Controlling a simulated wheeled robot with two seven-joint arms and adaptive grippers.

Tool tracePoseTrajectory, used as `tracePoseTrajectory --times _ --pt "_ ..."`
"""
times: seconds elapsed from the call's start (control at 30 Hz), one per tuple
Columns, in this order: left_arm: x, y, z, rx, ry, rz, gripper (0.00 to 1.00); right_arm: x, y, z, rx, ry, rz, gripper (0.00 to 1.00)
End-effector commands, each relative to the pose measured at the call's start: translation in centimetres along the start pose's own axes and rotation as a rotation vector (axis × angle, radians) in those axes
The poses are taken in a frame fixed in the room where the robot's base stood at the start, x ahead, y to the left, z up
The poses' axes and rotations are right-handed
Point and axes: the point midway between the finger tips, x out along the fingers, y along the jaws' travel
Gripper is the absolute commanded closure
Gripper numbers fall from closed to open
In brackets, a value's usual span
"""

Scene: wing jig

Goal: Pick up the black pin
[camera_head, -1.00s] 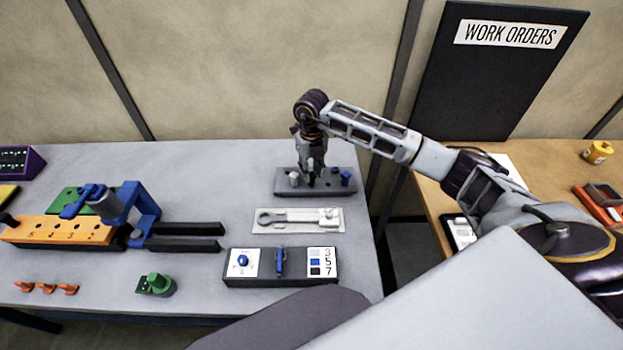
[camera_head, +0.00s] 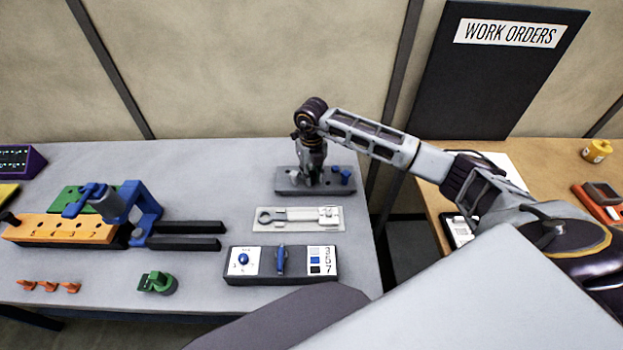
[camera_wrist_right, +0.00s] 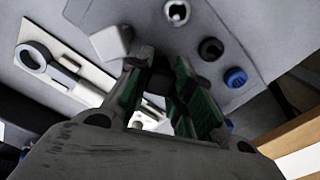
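My right gripper (camera_wrist_right: 165,62) points down over the grey pin block (camera_head: 288,189). Its green-padded fingers stand apart with a gap between them, low at the block. The space between the fingertips is dark, and I cannot tell whether a pin stands in it. A round black-topped shape (camera_wrist_right: 210,48), perhaps the black pin or a socket, shows just right of the fingertips in the wrist view. The gripper hides part of the block in the head view (camera_head: 313,174). My left gripper is not in view.
Blue pins (camera_head: 346,176) stand at the block's right end; one shows in the wrist view (camera_wrist_right: 235,77). A pale pin (camera_wrist_right: 177,12) and a whitish block-like piece (camera_wrist_right: 110,42) are close by. A tray with a wrench-like tool (camera_head: 290,216) and a switch box (camera_head: 281,278) lie in front.

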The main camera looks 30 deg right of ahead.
Motion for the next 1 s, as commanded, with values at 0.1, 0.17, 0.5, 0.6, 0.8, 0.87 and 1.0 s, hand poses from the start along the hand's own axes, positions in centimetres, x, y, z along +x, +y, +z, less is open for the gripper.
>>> tracePoseTrajectory --times 0.1,0.17,0.5,0.6,0.8,0.87,1.0 --pt "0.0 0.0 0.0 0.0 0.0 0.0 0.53 0.0 0.0 0.0 0.0 0.0 0.0 1.0" --pt "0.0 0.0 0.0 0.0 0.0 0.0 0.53 0.0 0.0 0.0 0.0 -0.001 0.0 1.0" --pt "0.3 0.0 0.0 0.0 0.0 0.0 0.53 -1.3 0.0 0.1 0.0 -0.002 0.001 1.0" --pt "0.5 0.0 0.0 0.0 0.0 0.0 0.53 -2.5 -0.1 0.1 0.0 -0.003 -0.001 1.0" --pt "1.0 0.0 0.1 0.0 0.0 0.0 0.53 -5.4 0.0 0.1 0.0 -0.004 0.0 1.0" --pt "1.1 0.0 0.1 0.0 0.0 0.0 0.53 -6.3 0.0 0.1 0.0 -0.003 0.0 1.0" --pt "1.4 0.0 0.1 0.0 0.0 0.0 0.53 -8.2 0.0 0.1 -0.001 -0.003 0.001 1.0"
